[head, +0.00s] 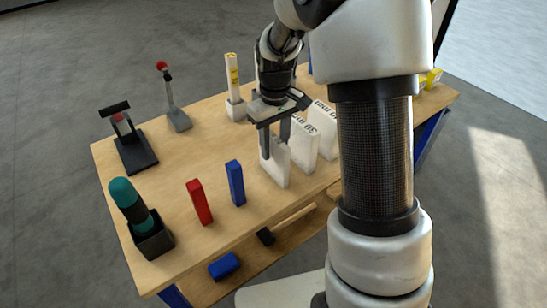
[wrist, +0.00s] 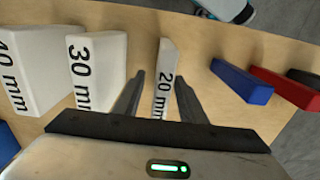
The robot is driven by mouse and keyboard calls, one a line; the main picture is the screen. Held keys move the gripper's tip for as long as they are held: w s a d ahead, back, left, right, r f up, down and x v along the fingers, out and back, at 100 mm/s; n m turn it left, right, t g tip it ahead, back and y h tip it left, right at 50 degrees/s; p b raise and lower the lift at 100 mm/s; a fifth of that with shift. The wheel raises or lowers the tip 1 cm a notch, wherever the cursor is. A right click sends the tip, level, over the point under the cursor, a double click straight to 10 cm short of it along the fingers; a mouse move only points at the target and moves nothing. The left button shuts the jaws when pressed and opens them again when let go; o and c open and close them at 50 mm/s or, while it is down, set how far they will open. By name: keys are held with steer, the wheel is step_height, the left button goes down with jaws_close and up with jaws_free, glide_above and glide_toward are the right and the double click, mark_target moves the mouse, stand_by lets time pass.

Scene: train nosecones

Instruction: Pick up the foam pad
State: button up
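Three white pads stand upright in a row on the wooden table. The thinnest, marked 20 mm (head: 276,172), is nearest my gripper and also shows in the wrist view (wrist: 164,80). The 30 mm pad (head: 304,147) and the thicker 40 mm pad (head: 324,118) stand to its right in the head view. My gripper (head: 275,148) is open and points down over the 20 mm pad. In the wrist view its fingers (wrist: 160,90) lie on either side of this pad, with a visible gap on the left. Whether the right finger touches it, I cannot tell.
A blue block (head: 235,183) and a red block (head: 200,202) stand left of the pads on the table (head: 170,235). A teal-topped tool in a black holder (head: 152,238) is at the front left. A yellow-and-white tube (head: 233,75) stands behind my gripper.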

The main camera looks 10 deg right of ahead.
mark_target(273, 157)
steer(key=f, duration=0.4)
steer(key=shift+a+f, duration=0.2)
steer(key=shift+f, duration=0.2)
jaws_close()
steer(key=shift+r, duration=0.1)
